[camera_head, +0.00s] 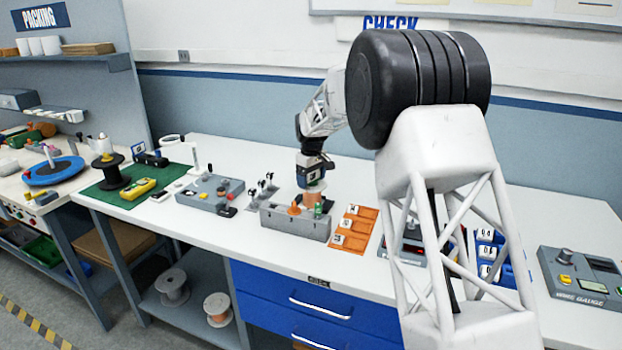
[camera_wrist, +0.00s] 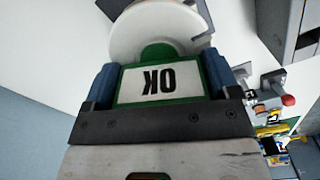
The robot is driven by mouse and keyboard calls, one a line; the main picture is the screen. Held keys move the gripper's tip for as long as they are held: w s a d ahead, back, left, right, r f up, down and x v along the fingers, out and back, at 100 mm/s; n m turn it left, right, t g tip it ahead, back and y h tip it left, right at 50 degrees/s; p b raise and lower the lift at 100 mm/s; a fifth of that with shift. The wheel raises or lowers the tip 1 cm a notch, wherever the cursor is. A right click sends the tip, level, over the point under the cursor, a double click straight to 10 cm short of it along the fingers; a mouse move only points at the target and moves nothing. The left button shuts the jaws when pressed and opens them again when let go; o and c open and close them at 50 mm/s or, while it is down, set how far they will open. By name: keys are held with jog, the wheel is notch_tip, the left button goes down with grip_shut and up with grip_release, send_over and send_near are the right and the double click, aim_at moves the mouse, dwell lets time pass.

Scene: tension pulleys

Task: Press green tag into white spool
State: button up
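The green tag (camera_wrist: 160,84) has a white face lettered OK, which appears upside down in the wrist view. It sits between the two blue fingers of my gripper (camera_wrist: 160,78), which are closed on its sides. Its rounded green end overlaps the face of the white spool (camera_wrist: 128,38) just beyond the fingertips. I cannot tell whether the tag touches the spool or how deep it sits. In the head view my gripper (camera_head: 312,176) points down above the back of the workbench, and the tag and spool are too small to make out there.
A grey tray (camera_head: 291,226) with small parts stands just in front of my gripper. An orange card holder (camera_head: 353,229) lies to its right, and a grey box with knobs (camera_head: 211,194) to its left. A wall runs behind the white bench (camera_head: 250,158).

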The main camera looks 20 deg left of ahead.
jog(key=shift+o, duration=0.8)
jog(key=shift+s+f, duration=0.1)
jog(key=shift+f, duration=0.25)
jog(key=shift+r, duration=4.15)
jog(key=shift+c, duration=0.2)
grip_shut()
jog(key=shift+d, duration=0.15)
jog(key=shift+f, duration=1.2)
jog(key=shift+r, duration=0.1)
